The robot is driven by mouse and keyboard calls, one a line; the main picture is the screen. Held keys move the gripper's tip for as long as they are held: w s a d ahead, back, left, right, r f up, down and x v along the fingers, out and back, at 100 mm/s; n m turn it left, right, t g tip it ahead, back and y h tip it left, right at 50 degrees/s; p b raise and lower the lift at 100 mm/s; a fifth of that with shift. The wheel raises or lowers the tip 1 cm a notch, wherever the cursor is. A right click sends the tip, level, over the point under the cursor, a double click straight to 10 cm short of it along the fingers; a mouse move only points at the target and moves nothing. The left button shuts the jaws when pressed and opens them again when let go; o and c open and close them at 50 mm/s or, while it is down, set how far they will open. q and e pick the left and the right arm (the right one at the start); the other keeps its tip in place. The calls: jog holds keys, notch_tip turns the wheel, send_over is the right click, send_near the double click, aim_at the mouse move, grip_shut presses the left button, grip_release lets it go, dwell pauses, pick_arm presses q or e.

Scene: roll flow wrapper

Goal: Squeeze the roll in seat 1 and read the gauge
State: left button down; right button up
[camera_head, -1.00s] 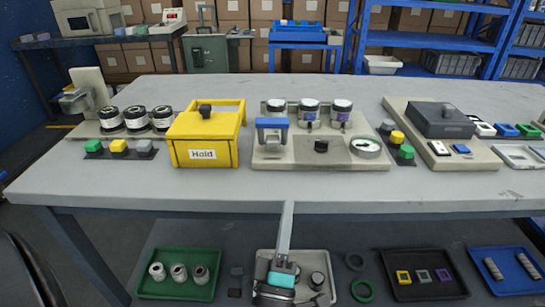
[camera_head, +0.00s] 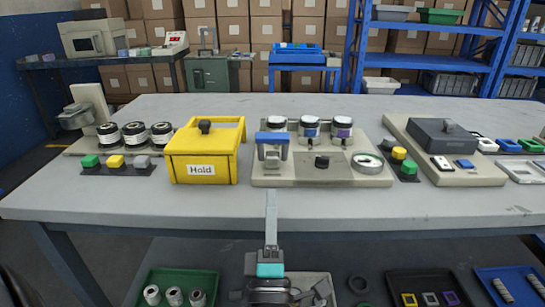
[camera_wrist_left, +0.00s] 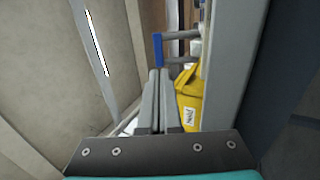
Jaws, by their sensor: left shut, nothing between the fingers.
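A cream fixture (camera_head: 258,180) on the table holds three dark rolls with white tops: left (camera_head: 277,122), middle (camera_head: 310,128) and right (camera_head: 341,128). I cannot tell which seat is numbered 1. A blue-handled clamp (camera_head: 271,138) stands in front of the left roll and partly hides it. A round silver-rimmed dial (camera_head: 367,160), possibly the gauge, lies at the fixture's right; its reading is too small to make out. My left gripper (camera_head: 271,195) is shut and empty, in front of the fixture. Its closed fingers (camera_wrist_left: 156,75) show in the left wrist view. My right gripper is not in view.
A yellow box marked Hold (camera_head: 200,170) stands left of the fixture. Three more rolls (camera_head: 134,133) and coloured buttons (camera_head: 115,162) are further left. A grey-lidded unit (camera_head: 443,138) stands at right. The table's front strip (camera_head: 150,205) is clear. Trays sit below.

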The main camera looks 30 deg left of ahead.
aim_at(273, 142)
pick_arm(q)
jog(key=b+x, duration=0.1)
jog(key=x, duration=0.8)
jog(key=shift+w, duration=0.1)
jog(key=shift+w+a+r, duration=0.3)
jog(key=shift+w, duration=0.1)
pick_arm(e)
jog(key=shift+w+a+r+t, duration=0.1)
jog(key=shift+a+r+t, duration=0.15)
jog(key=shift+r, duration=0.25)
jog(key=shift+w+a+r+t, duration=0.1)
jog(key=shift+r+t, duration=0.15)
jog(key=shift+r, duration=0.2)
